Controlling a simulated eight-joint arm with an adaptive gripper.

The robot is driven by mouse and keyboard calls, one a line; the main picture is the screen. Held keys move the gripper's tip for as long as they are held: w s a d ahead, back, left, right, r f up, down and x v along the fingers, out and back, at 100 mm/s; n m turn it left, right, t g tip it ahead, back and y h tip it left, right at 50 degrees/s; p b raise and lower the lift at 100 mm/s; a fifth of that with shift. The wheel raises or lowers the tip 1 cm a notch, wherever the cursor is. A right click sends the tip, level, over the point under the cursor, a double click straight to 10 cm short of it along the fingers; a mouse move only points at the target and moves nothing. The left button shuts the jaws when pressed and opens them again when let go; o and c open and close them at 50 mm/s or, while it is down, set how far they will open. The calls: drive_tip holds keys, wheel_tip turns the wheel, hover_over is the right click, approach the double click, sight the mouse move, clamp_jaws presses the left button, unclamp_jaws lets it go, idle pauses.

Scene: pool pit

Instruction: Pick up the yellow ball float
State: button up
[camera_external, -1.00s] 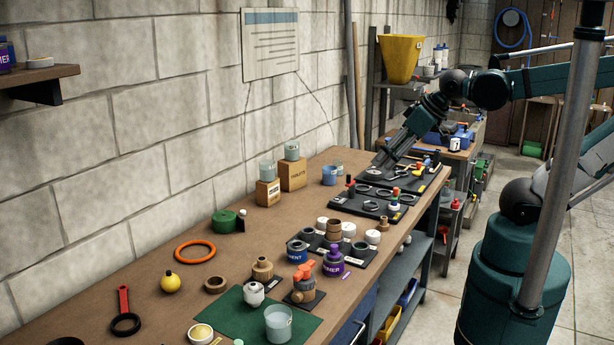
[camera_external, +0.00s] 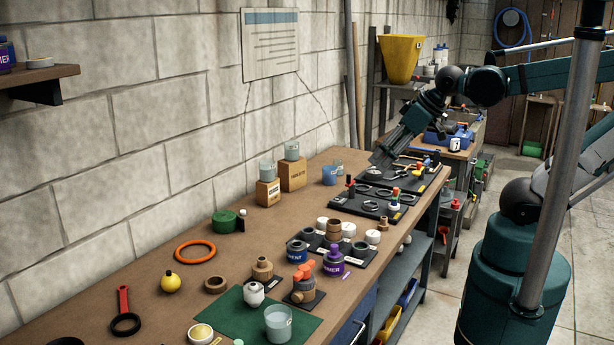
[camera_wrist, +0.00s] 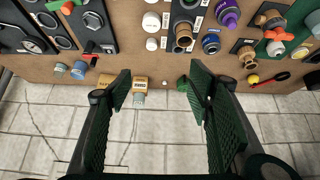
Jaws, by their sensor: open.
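The yellow ball float (camera_external: 171,282), a small yellow ball with a dark fitting on top, sits on the brown bench at the near left in the external view. It also shows as a small yellow ball (camera_wrist: 253,78) at the right in the wrist view. My gripper (camera_external: 382,163) is above the far end of the bench in the external view, well away from the ball. In the wrist view my gripper's two green padded fingers (camera_wrist: 158,84) stand wide apart with nothing between them in grasp.
An orange ring (camera_external: 195,250) and a wooden ring (camera_external: 215,284) lie near the ball, with a red-handled tool (camera_external: 124,310) on its near side. Black trays with fittings (camera_external: 380,203), jars and boxes (camera_external: 293,174) stand between my gripper and the ball. The block wall bounds the bench's left side.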

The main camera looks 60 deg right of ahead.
drive_tip(key=w+a+r+n+g+p, duration=0.1)
drive_tip(key=w+a+r+n+g, duration=0.2)
drive_tip(key=w+a, duration=0.6)
drive_tip(key=w+a+r+n+p, duration=0.1)
drive_tip(key=w+a+r+n, duration=0.3)
drive_tip(key=w, duration=0.9)
drive_tip(key=n+g+p, duration=0.3)
drive_tip(key=n+g, duration=0.1)
drive_tip(key=n, duration=1)
hover_over(167, 272)
drive_tip(key=d, duration=0.1)
wheel_tip(167, 272, down, 25)
drive_tip(key=shift+r, duration=0.1)
drive_tip(key=shift+a+f, duration=0.45)
drive_tip(key=shift+f, duration=0.1)
drive_tip(key=shift+f, duration=0.1)
drive_tip(key=shift+f, duration=1.2)
